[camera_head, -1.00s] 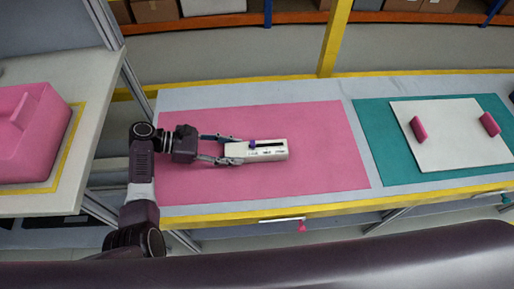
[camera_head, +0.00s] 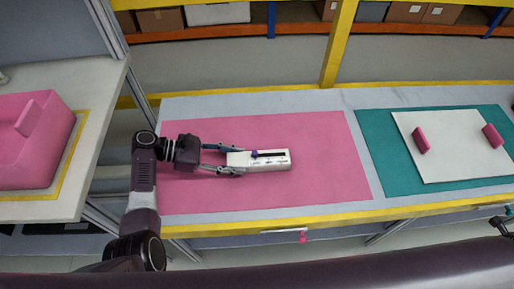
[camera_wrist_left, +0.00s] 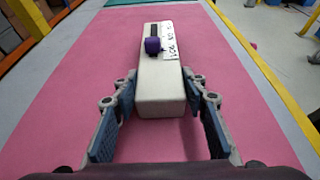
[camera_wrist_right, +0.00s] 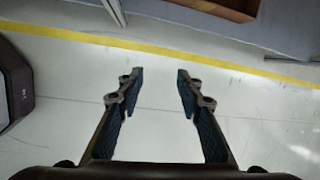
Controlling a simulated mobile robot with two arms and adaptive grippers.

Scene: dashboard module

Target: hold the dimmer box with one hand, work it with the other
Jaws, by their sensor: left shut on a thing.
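The dimmer box (camera_head: 276,165) is a white oblong box lying on the pink mat (camera_head: 330,185), with a dark slot, a purple slider knob (camera_head: 254,154) and a strip of printed labels on top. In the left wrist view the box (camera_wrist_left: 162,90) points away from me, with the knob (camera_wrist_left: 152,46) near the slot's closer part. My left gripper (camera_head: 234,161) is shut on the box's near end, one finger on each side. My right gripper (camera_wrist_right: 158,75) is open and empty above the floor in the right wrist view.
To the right, a teal mat (camera_head: 378,165) carries a white board (camera_head: 455,160) with two pink handles. A pink bin (camera_head: 40,150) stands on a side table at the left. A yellow post (camera_head: 338,50) rises behind the table. The pink mat around the box is mostly clear.

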